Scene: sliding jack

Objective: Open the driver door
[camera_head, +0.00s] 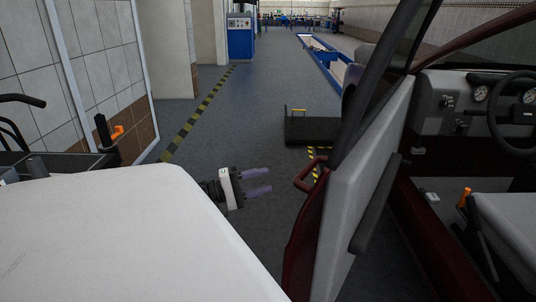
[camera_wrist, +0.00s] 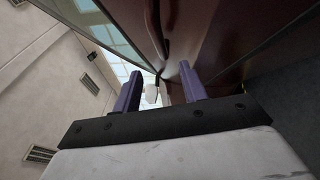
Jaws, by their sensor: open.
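The dark red driver door (camera_head: 303,246) stands swung open in the head view, with its grey inner panel (camera_head: 360,170) facing the cabin. Its red loop handle (camera_head: 309,173) sticks out from the outer side. My gripper (camera_head: 268,180) is open and empty, with its purple fingers pointing right towards the handle and a gap between them. In the wrist view, my gripper (camera_wrist: 160,88) shows two parted fingers with nothing held. The dark red car body (camera_wrist: 215,35) rises beyond the right finger. Any contact between that finger and the body cannot be told.
The cabin shows a steering wheel (camera_head: 515,108) and a grey seat (camera_head: 510,225). A dark low box (camera_head: 312,130) with a yellow handle lies on the floor beyond the door. A tiled wall (camera_head: 95,70) stands left. The grey floor ahead is largely clear.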

